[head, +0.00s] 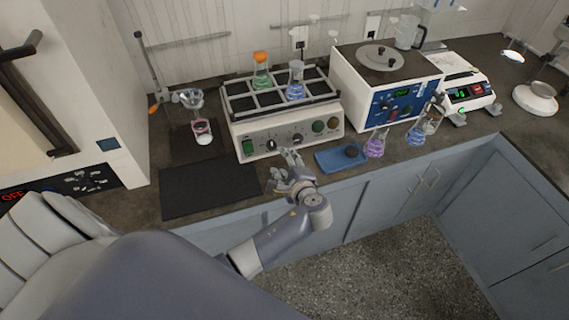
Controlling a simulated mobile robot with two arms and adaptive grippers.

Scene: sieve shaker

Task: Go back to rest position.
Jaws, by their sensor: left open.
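My left gripper (290,165) is open and empty. It is over the front edge of the counter, in front of the white shaker machine (262,142) and at the right end of the black mat (205,188). My left arm reaches in from the lower left, bent at the elbow. The shaker carries a rack with an orange-capped flask (261,76) and a flask with blue liquid (296,84). My right gripper is not in view.
A blue tray (330,161) with a dark round object lies right of the gripper. Flasks with purple (375,147) and blue (416,136) liquid stand farther right, by a white and blue device (386,88) and a balance (464,92). A funnel setup (198,118) stands at left. The floor (385,265) is clear.

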